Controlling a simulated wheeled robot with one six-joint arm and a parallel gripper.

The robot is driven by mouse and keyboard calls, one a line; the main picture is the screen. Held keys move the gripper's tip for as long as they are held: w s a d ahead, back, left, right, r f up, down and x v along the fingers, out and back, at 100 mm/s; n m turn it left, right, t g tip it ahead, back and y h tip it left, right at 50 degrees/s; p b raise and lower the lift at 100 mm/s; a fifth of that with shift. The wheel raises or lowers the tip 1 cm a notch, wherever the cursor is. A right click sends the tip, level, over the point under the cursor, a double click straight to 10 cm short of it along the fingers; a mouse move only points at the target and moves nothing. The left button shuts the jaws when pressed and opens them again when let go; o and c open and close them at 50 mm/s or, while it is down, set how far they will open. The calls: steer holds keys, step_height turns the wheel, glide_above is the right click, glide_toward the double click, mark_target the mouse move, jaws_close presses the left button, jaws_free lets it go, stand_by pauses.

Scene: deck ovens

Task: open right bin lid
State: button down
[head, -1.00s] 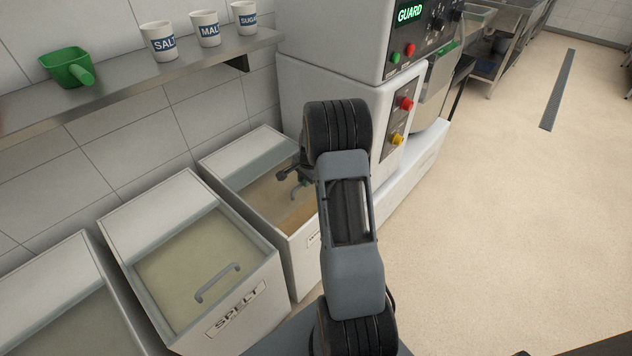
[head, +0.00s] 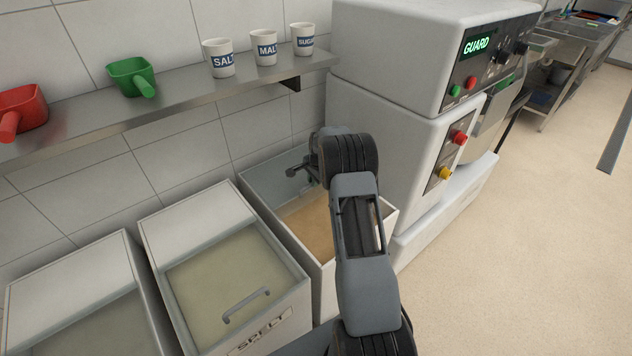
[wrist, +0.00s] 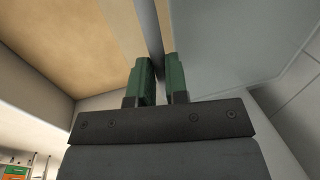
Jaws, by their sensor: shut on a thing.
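The right bin (head: 322,275) stands beside the white machine. Its clear grey lid (head: 283,188) is raised toward the wall side, and tan flour (head: 312,222) shows uncovered inside. My gripper (head: 298,172) is over the back part of this bin, partly hidden by my wrist. In the wrist view, the green fingers of my gripper (wrist: 158,75) are shut on a narrow grey part of the lid, which looks like its handle seen end-on. The lid (wrist: 230,50) fills the right of that view and the flour (wrist: 75,40) the upper left.
The closed SPELT bin (head: 230,275) is to the left, with another closed bin (head: 85,290) beyond it. A shelf (head: 180,100) with scoops and cups runs along the wall above. The machine (head: 400,150) is close on the right; open floor lies beyond it.

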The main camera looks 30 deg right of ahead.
steer(key=c, duration=1.1)
jaws_free()
steer(key=shift+s, duration=0.1)
steer(key=s+r, duration=0.1)
steer(key=r, duration=0.8)
steer(key=s+r, duration=0.1)
steer(key=r, duration=0.3)
steer(key=shift+s+d+r+p, duration=0.25)
steer(key=shift+s+d+p, duration=0.05)
steer(key=shift+s+p, duration=0.1)
steer(key=shift+w, duration=0.1)
